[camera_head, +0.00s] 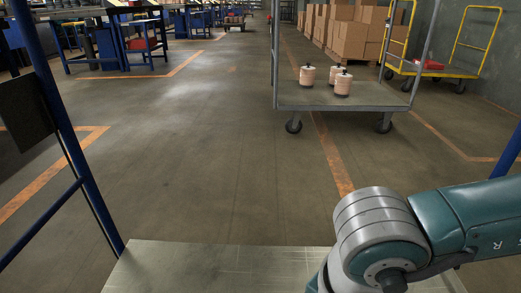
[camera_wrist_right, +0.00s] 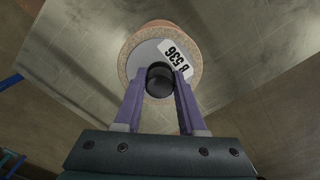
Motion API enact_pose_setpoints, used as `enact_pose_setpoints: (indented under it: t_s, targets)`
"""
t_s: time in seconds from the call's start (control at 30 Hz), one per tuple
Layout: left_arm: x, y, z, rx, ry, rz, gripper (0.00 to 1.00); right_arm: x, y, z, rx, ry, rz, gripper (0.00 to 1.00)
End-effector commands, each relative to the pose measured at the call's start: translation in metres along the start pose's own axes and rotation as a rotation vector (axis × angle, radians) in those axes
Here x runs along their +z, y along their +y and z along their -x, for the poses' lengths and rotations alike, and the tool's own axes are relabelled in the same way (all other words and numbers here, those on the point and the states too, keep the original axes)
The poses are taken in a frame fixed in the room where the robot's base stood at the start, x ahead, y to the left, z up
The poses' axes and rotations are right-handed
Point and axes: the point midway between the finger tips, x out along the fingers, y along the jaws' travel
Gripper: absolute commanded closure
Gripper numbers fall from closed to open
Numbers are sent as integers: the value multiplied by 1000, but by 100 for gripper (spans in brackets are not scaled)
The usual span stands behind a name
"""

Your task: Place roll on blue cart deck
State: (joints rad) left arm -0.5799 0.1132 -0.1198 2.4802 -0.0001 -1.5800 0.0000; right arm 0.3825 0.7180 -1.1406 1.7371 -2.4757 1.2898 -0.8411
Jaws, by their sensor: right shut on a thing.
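In the right wrist view my right gripper (camera_wrist_right: 160,80) has its purple fingers closed on the black knob of a roll (camera_wrist_right: 142,62) with a tan rim, grey top and white label reading "B 536". A sheet-metal surface lies behind the roll; I cannot tell whether they touch. In the head view the metal deck (camera_head: 200,268) of a cart with blue posts (camera_head: 62,125) is at the bottom. My right arm reaches over its right side, hiding part of the deck, the gripper and the held roll. My left gripper is not in view.
A grey cart (camera_head: 360,99) with three similar rolls (camera_head: 342,84) on its deck stands beyond. A yellow-framed cart (camera_head: 470,72) with a red item and stacked cardboard boxes (camera_head: 350,38) are behind it. Blue workbenches (camera_head: 135,45) stand back left. The middle floor is clear.

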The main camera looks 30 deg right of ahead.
Motion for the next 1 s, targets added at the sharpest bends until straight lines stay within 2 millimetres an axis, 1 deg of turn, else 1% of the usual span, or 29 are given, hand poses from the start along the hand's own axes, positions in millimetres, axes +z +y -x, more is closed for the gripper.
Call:
enact_pose_setpoints:
  t_s: [0.07, 0.17, 0.3, 0.4, 0.67, 0.83, 0.87, 1.0]
  targets:
    - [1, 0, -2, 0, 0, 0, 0, 0, -2, -2, -5, -2, 0, 100]
    - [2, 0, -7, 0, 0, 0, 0, 1, -2, -11, -4, -2, 0, 100]
    - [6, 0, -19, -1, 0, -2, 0, 1, -1, -32, -2, -2, 0, 100]
    - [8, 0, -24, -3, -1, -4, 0, 1, -1, -43, -2, -3, -1, 100]
    - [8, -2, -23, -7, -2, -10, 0, 1, -2, -42, -4, -2, 0, 100]
    - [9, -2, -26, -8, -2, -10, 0, 0, -2, -46, -4, -2, 0, 100]
    - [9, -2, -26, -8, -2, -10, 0, 0, 0, -47, 0, -1, 0, 58]
    - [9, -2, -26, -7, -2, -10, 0, 0, 0, -46, 0, 0, 0, 42]
